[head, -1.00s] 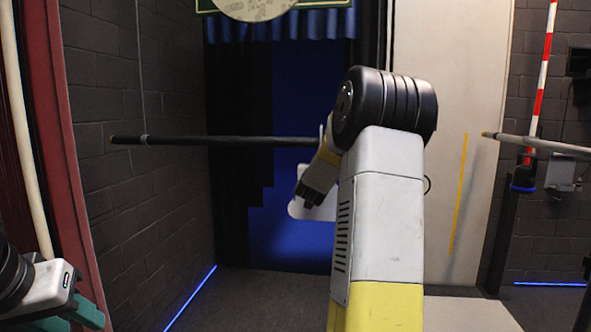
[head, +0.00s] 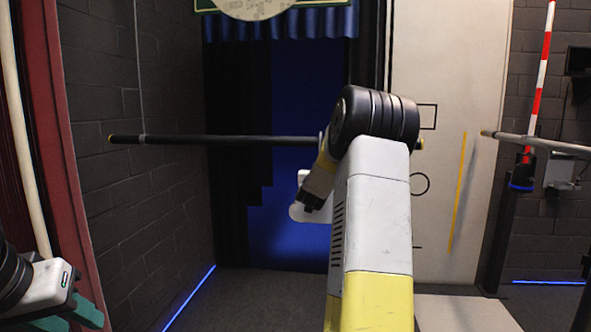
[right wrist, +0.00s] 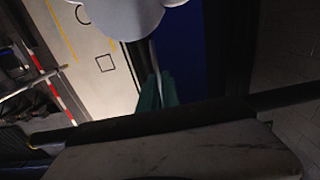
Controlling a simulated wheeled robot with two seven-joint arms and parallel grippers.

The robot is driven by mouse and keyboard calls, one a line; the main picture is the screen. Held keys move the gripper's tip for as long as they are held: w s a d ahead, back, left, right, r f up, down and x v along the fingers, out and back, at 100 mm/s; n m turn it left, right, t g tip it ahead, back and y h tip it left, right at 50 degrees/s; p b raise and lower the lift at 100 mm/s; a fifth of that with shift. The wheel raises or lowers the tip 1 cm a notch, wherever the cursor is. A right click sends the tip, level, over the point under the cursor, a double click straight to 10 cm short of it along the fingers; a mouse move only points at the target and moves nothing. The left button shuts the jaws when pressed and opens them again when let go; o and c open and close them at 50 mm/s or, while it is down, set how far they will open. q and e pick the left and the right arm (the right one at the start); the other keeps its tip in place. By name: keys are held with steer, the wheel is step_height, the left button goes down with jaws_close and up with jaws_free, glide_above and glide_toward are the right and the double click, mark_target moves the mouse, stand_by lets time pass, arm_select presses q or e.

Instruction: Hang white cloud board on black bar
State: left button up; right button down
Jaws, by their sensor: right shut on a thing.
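The black bar (head: 220,140) runs level across the left half of the head view; its right part passes behind my right arm. The white cloud board (head: 303,212) shows partly below the bar, left of my right arm, against the blue backdrop. In the right wrist view the board's scalloped edge (right wrist: 125,18) is at the top. My right gripper (right wrist: 158,92) has green fingers shut on the board's thin pale stem; the dark bar (right wrist: 285,95) crosses just below them. Whether board and bar touch is unclear. My left gripper (head: 75,316) is at the lower left, partly cut off.
A dark red frame with a pale pole (head: 25,130) stands at the left. A pale bar (head: 535,143) and a red-white striped pole (head: 541,75) stand at the right. A pale panel (head: 450,70) is behind my arm. Space below the black bar's left part is clear.

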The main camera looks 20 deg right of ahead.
stand_by(0.4)
steer(key=c, duration=1)
jaws_free()
steer(key=shift+f, duration=0.2)
steer(key=shift+s+r, duration=0.1)
steer(key=v, duration=1.1)
stand_by(0.9)
steer(key=shift+a, duration=0.1)
